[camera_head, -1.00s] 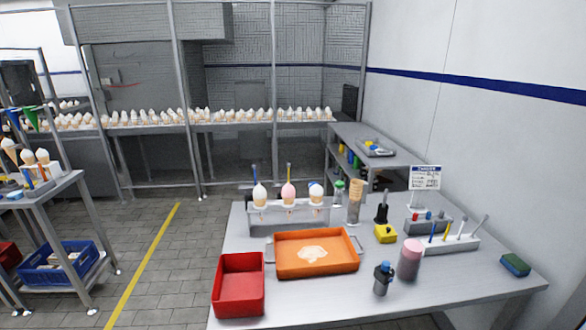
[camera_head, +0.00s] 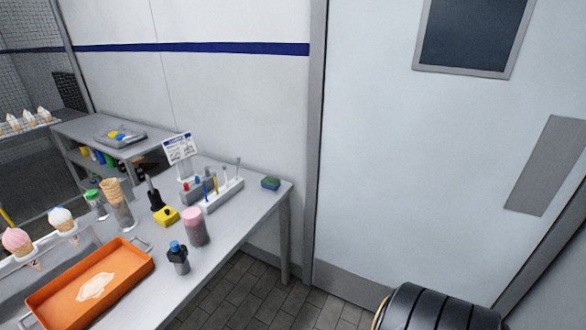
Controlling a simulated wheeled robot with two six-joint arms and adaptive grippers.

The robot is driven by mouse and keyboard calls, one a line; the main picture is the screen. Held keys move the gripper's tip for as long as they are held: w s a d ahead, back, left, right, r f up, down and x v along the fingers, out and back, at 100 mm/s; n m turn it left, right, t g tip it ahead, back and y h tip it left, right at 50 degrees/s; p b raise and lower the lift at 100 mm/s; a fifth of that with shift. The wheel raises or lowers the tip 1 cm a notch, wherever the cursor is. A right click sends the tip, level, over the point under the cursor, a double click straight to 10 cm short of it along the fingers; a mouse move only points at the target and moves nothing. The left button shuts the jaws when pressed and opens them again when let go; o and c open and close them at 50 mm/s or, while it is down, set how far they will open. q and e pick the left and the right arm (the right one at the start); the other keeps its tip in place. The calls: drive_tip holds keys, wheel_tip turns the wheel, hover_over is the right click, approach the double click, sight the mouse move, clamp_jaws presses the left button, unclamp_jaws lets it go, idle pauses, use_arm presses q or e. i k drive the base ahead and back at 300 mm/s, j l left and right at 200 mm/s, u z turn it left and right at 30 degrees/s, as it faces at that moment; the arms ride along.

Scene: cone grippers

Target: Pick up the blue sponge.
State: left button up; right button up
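The blue sponge (camera_head: 270,183) is a small block with a blue top and a green lower part. It lies flat near the far right corner of the metal table (camera_head: 232,232). Nothing touches it, and no object stands in front of it. Neither of my grippers shows in the head view.
An orange tray (camera_head: 58,300), a blue-capped bottle (camera_head: 179,262), a pink-topped jar (camera_head: 195,228), a yellow block (camera_head: 166,216) and a white tool rack (camera_head: 222,195) stand left of the sponge. A door (camera_head: 430,150) and a dark ribbed object (camera_head: 440,310) are at right.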

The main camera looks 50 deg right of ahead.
sight(272, 183)
drive_tip(key=z, duration=1.4)
